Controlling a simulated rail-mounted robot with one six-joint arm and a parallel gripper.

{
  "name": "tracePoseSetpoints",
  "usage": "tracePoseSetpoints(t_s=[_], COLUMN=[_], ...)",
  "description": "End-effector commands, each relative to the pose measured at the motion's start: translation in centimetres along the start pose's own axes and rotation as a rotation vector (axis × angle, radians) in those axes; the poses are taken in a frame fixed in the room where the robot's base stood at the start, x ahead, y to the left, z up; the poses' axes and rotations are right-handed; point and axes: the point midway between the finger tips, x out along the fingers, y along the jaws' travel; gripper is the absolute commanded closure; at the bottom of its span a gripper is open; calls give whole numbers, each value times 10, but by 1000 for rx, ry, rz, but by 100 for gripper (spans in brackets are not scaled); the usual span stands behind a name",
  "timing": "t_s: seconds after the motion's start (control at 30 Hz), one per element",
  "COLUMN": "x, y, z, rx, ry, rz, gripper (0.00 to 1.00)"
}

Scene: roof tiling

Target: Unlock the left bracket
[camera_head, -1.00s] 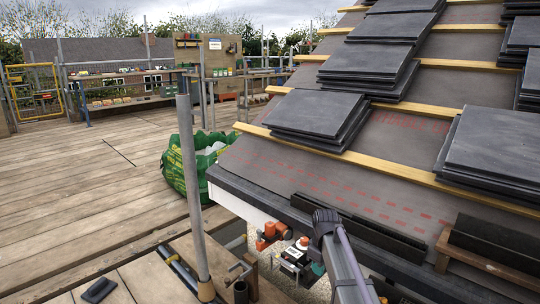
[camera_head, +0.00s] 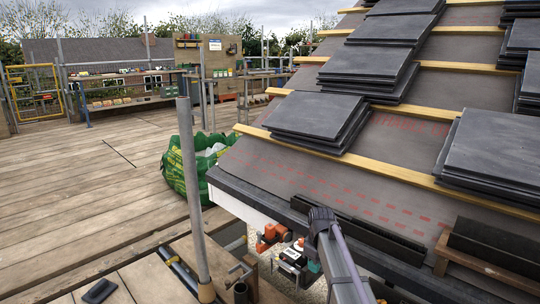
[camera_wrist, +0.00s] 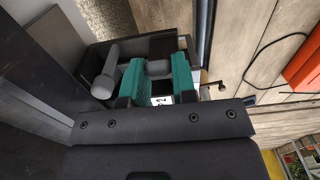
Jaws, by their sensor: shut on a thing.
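My gripper (camera_wrist: 160,82) shows two teal fingers in the wrist view, closed around a small grey part (camera_wrist: 158,68). The part lies in a dark, box-like frame (camera_wrist: 98,52), and I cannot tell if this is the left bracket. A grey rounded bar (camera_wrist: 104,76) lies to the left of the fingers. A white label with dark marks (camera_wrist: 162,100) shows between the fingers. In the head view my gripper (camera_head: 314,267) is small at the roof's lower edge, and what it holds is hidden there.
A scaffold pole (camera_head: 190,190) stands left of my arm, with a green bag (camera_head: 180,170) behind it. The roof edge (camera_head: 270,200) and stacked slates (camera_head: 318,118) lie close to the arm. The plank deck (camera_head: 90,190) at left is mostly clear.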

Motion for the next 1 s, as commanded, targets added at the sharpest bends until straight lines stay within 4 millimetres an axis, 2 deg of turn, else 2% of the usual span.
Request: tracePoseSetpoints(t_s=[0.73, 0.77, 0.87, 1.0], x=[-2, -2, -2, -2], y=[0, 0, 0, 0], z=[-16, -16, -16, -16], rx=[0, 0, 0, 0], ry=[1, 1, 1, 1], rz=[1, 1, 1, 0], gripper=[86, 74, 64, 64])
